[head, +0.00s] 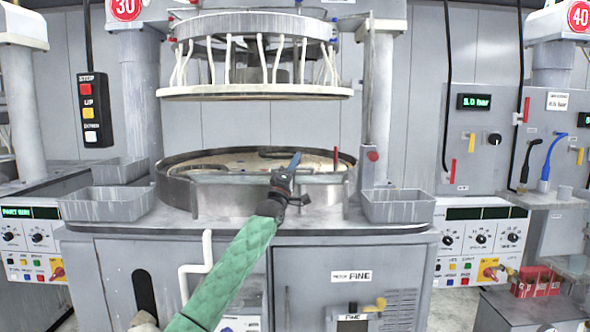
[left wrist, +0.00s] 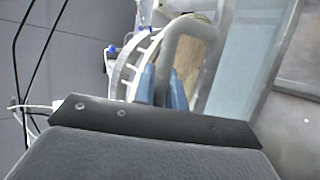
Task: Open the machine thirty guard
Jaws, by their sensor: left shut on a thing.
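The machine marked with a red 30 sign (head: 126,8) stands in the middle of the head view. Its guard (head: 235,195) is a low panel along the front of the round platen bowl (head: 172,163). My left gripper (head: 294,163) reaches over the guard's top edge, its blue fingers pointing up and away. In the left wrist view, the blue fingers (left wrist: 165,88) are shut on a grey looped handle (left wrist: 183,38). A pale panel (left wrist: 243,60) lies beside the handle. My arm hides part of the guard's front. My right gripper is not in view.
The raised upper plate (head: 255,92) hangs above the bowl with a clear gap. Grey trays stand left (head: 108,204) and right (head: 398,207) of the bowl. A pendant (head: 91,110) with STOP and UP buttons hangs at left.

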